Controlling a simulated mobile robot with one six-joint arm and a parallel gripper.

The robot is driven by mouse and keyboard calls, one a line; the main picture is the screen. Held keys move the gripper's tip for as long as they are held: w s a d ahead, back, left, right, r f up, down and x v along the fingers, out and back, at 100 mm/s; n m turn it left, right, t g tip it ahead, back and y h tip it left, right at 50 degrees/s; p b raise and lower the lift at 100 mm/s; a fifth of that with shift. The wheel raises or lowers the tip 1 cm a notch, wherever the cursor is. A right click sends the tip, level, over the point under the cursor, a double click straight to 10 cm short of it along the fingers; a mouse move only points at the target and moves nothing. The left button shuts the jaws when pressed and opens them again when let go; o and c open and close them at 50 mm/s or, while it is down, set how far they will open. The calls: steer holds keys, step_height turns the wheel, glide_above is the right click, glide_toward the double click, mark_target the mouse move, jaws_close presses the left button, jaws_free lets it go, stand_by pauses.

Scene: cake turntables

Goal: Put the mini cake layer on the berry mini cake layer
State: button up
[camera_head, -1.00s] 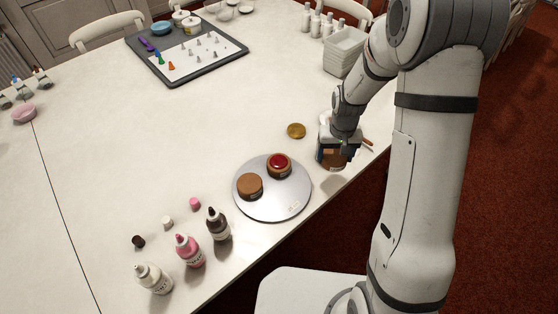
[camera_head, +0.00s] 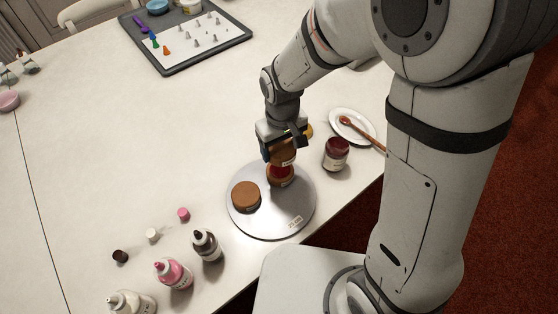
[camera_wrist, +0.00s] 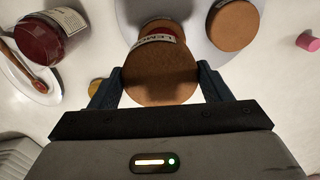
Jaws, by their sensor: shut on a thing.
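My gripper (camera_head: 284,143) is shut on the mini cake layer (camera_head: 284,157), a plain brown disc with a pale label. In the wrist view this layer (camera_wrist: 160,82) sits between both fingers. The berry mini cake layer (camera_head: 281,180), brown with red berry topping and a label, stands on the grey turntable (camera_head: 265,219). The held layer is directly over it and hides much of its top. I cannot tell whether the two touch. In the wrist view the berry layer (camera_wrist: 163,24) shows just beyond the held one.
Another brown cake layer (camera_head: 245,196) is on the turntable's left part. A dark red jar (camera_head: 336,153) and a white plate (camera_head: 345,116) with a wooden spoon are at right. Several squeeze bottles, including a pink one (camera_head: 173,273), stand at front left. The table's left middle is clear.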

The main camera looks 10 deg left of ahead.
mark_target(280, 169)
steer(key=shift+a+f, duration=0.15)
steer(key=shift+f, duration=3.35)
steer(key=shift+f, duration=0.2)
steer(key=o, duration=1)
steer(key=shift+c, duration=0.2)
steer(key=shift+r, duration=0.1)
step_height(280, 169, up, 12)
steer(key=shift+r, duration=0.15)
